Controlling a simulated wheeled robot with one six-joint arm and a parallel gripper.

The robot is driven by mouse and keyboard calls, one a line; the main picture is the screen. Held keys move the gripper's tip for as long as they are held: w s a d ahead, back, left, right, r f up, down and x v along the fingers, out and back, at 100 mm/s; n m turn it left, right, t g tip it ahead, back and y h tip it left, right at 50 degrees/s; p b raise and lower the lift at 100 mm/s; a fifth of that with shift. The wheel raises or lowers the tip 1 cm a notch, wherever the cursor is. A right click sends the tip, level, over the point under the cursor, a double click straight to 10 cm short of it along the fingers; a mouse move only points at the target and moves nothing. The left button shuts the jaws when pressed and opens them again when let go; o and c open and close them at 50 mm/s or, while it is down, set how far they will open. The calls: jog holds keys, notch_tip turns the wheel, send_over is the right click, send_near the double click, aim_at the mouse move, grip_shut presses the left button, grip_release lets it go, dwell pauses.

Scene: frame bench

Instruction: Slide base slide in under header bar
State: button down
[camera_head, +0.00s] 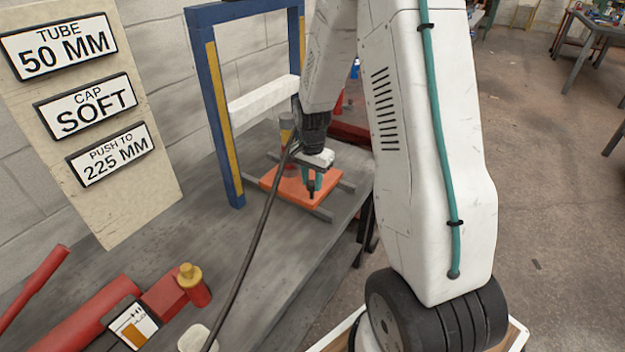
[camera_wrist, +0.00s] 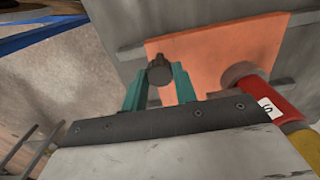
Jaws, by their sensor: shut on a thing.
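The orange base slide (camera_head: 285,190) lies flat across two grey rails on the bench, to the right of the near post's foot. The pale header bar (camera_head: 262,101) spans the blue and yellow frame above bench height; my arm hides its far end. My gripper (camera_head: 312,187) is over the slide. In the wrist view its teal fingers (camera_wrist: 160,80) are closed on a dark round knob (camera_wrist: 160,69) on the slide (camera_wrist: 215,52). A red tube (camera_wrist: 268,97) with a label and yellow end shows beside the knob, at the slide's edge.
A board with signs (camera_head: 90,120) leans at the left wall. A dark cable hangs across the bench. The bench's right edge is close to the slide.

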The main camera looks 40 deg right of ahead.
send_over(288, 187)
jog(key=s, duration=0.1)
jog(key=shift+d, duration=0.1)
jog(key=shift+w+r, duration=0.1)
jog(key=shift+w, duration=0.25)
jog(key=c, duration=1.1)
grip_release()
jog(key=shift+w+a, duration=0.1)
jog(key=shift+a, duration=0.1)
notch_tip(288, 187, up, 8)
